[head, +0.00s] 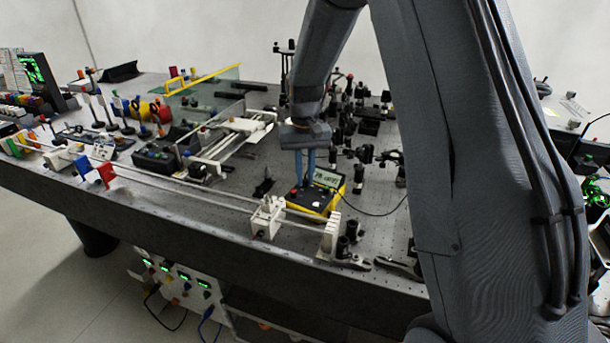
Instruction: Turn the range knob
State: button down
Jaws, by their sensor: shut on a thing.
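A yellow and black meter (318,200) with a lit display (327,179) lies on the optical bench, near the middle of the head view. My gripper (305,182) points down over the meter, its two blue fingers reaching to the meter's dark face, left of the display. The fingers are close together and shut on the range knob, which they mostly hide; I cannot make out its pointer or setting. A small red part (293,191) shows on the meter just left of the fingertips.
A white rail assembly with a block (268,216) stands in front of the meter. Dark optical posts (361,155) stand to its right and behind. A black cable (378,214) runs right from the meter. Some bare bench (222,188) lies to the left.

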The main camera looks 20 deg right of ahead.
aim_at(305, 180)
jog(key=c, duration=1.7)
grip_release()
jog(key=shift+r+b, duration=1.1)
jog(key=shift+r, duration=2.85)
